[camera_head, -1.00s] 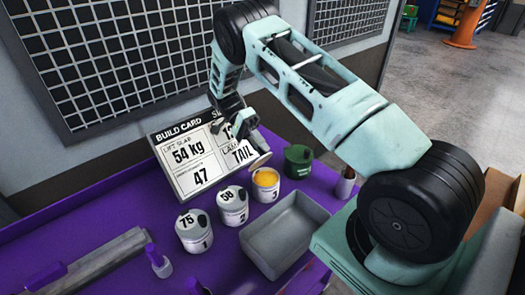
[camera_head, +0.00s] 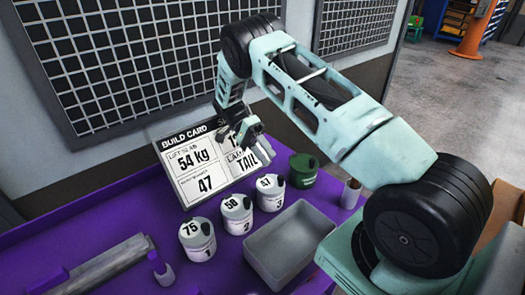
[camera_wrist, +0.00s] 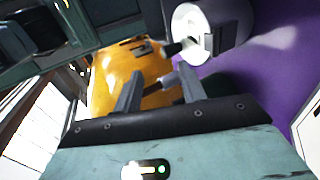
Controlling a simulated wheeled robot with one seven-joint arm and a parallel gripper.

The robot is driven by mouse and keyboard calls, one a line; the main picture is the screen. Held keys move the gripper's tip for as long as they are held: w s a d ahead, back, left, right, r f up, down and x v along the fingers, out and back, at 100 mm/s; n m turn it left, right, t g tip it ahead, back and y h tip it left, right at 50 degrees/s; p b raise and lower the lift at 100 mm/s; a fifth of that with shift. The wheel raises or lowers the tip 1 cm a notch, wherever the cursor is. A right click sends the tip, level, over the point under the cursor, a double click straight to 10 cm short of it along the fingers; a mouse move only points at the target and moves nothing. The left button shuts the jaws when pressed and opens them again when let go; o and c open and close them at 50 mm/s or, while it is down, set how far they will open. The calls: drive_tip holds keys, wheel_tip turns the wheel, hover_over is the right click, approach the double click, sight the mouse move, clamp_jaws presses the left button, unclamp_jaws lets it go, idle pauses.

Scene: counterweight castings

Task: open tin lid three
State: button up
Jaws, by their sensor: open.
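Tin three (camera_head: 270,198) is a white tin in the row on the purple bench, between tin two and a green tin. Its lid (camera_head: 267,183), marked 47 with a dark tab, sits on top and covers the inside. My gripper (camera_head: 246,134) is open, above and behind tin three, in front of the build card and apart from the lid. In the wrist view the open fingers (camera_wrist: 160,95) show nothing clearly held. A white tin (camera_wrist: 217,25) with a dark tab is beyond them; I cannot tell which one.
Tin one (camera_head: 198,246), marked 75, and tin two (camera_head: 236,222), marked 58, stand left of tin three. A green tin (camera_head: 302,176) stands right. An empty grey tray (camera_head: 283,248) lies in front. The build card (camera_head: 190,175) stands behind. An unidentified orange surface (camera_wrist: 115,75) fills the wrist view's middle.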

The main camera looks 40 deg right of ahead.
drive_tip(key=p+v, duration=0.4)
drive_tip(key=v, duration=0.3)
drive_tip(key=shift+r, duration=0.15)
drive_tip(key=shift+w+p, duration=0.15)
drive_tip(key=shift+p, duration=0.2)
idle(0.6)
